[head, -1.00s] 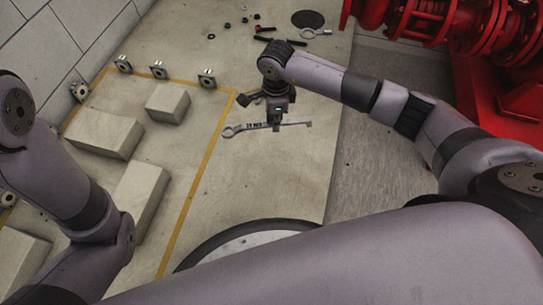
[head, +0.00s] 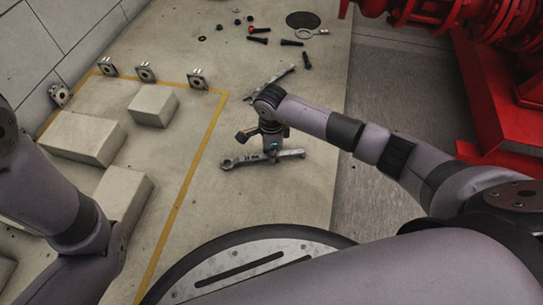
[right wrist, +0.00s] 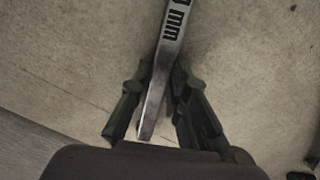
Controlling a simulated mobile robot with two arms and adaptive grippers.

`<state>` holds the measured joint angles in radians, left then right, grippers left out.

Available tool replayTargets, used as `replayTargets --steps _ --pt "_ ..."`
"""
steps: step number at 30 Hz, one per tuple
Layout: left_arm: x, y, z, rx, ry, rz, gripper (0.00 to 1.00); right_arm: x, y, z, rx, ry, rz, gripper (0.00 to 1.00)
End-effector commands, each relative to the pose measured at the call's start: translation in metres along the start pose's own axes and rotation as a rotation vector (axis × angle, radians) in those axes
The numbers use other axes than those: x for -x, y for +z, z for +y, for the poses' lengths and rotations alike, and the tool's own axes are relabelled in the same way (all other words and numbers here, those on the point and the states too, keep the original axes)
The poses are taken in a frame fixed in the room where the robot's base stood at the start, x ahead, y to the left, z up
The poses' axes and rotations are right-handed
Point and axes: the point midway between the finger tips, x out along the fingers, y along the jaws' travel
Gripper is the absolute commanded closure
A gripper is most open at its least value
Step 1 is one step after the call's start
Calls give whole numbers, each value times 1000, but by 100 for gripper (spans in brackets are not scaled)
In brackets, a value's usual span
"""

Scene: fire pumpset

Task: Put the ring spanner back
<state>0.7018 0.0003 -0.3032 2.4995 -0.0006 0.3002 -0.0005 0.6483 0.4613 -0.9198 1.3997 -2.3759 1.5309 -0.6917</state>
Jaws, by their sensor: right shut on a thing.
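A long grey metal spanner with a ring at its left end (head: 232,163) and dark lettering on its shaft is in my right gripper (head: 272,153). It lies across the picture in the head view, over the pale floor. I cannot tell its exact height. In the right wrist view its shaft (right wrist: 167,60) runs between the two dark fingers of the right gripper (right wrist: 162,105), and part of the lettering "mm" shows. The right gripper is shut on it. My left arm comes in from the left, but its gripper is out of view.
Another long metal tool (head: 270,82) lies beyond the right gripper. A ring-ended tool (head: 308,33), dark bolts (head: 257,40) and a dark disc (head: 303,20) lie farther back. Pale blocks (head: 153,105) stand left of the yellow line (head: 190,190). Red pump equipment (head: 500,110) is at right.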

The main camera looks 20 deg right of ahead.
Motion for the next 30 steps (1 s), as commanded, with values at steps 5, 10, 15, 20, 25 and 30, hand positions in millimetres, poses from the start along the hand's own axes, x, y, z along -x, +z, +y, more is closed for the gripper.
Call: replayTargets --steps 5,10,15,20,25,30 --pt "0 1 -1 -1 -1 -2 60 2 0 -2 0 -4 -2 100" --pt "2 0 -1 -2 -2 -2 60 -2 0 -1 0 -3 -1 100" --pt "2 0 -1 -2 -2 -1 60 -3 0 -1 0 -2 0 77" --pt "2 -1 -1 -2 -2 -1 60 -3 0 -1 0 -2 0 66" --pt "2 -1 -1 -3 -2 -1 60 -3 0 -1 0 -2 0 64" --pt "1 0 -1 -3 -2 -1 60 -2 0 -1 0 -2 0 64"
